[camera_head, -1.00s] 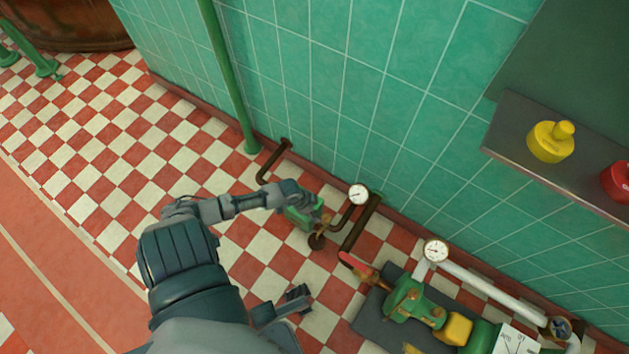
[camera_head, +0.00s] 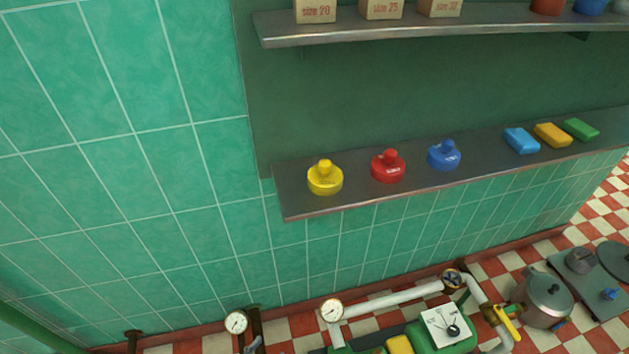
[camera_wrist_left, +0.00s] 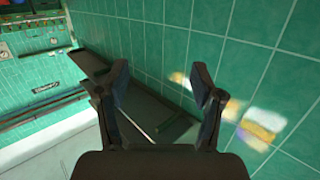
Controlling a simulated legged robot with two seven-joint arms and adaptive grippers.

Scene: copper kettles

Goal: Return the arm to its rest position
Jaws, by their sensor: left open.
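My left gripper (camera_wrist_left: 160,95) shows in the left wrist view. Its two dark fingers are spread apart with nothing between them. Green wall tiles and a dark ledge (camera_wrist_left: 150,115) lie behind the fingers, and no object touches them. In the head view my left arm is out of the picture, except perhaps a small grey-blue piece at the bottom edge. My right gripper is in neither view.
A metal shelf (camera_head: 300,203) holds yellow (camera_head: 325,179), red (camera_head: 388,167) and blue (camera_head: 444,156) knobbed pieces and coloured blocks. An upper shelf (camera_head: 290,33) holds boxes. Below are gauges (camera_head: 236,322), a white pipe (camera_head: 390,300), a green machine (camera_head: 425,338) and a pot (camera_head: 545,298).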

